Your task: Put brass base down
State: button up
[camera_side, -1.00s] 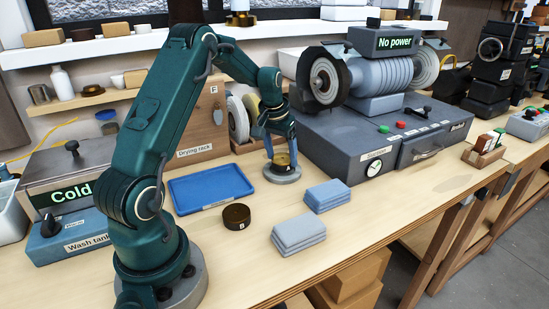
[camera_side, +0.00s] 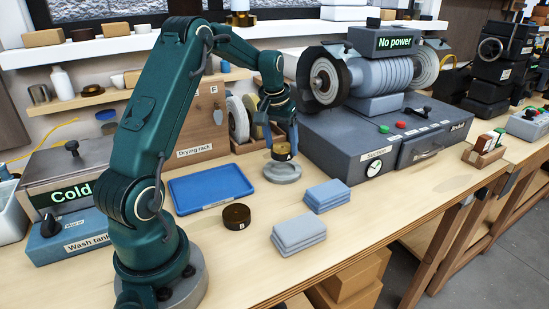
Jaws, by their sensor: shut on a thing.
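My gripper (camera_side: 280,142) points down at the back middle of the bench and is shut on the brass base (camera_side: 282,152), a small dark brass round piece with a pale tag. The fingers partly cover it. It is held just above a round grey stand (camera_side: 283,174), with a small gap apparent between them.
A blue tray (camera_side: 211,187) and a dark round tin (camera_side: 236,216) lie left of the stand. Folded grey cloths (camera_side: 298,235) and blue cloths (camera_side: 327,197) lie in front. The grey polishing machine (camera_side: 373,137) is close on the right, the drying rack (camera_side: 190,128) behind left. Bare bench lies between.

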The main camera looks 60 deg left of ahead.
aim_at(220, 183)
jog(key=shift+s+d+f+n, duration=0.15)
jog(key=shift+s+n, duration=0.1)
jog(key=shift+n, duration=0.35)
jog(key=s+n, duration=0.2)
jog(key=s+n+g+y, duration=0.1)
jog(key=s+n, duration=0.1)
jog(key=n, duration=0.1)
jog(key=s+n, duration=0.2)
jog(key=n, duration=0.1)
jog(key=shift+s+a+g, duration=0.1)
jog(key=shift+a+g, duration=0.2)
jog(key=shift+g, duration=0.1)
jog(key=s+a+r+n+g, duration=0.2)
jog(key=s+r+n, duration=0.1)
jog(key=s+n, duration=0.55)
jog(key=shift+m, duration=0.25)
jog(key=shift+f, duration=3.75)
jog(key=shift+f, duration=0.15)
jog(key=o, duration=1.3)
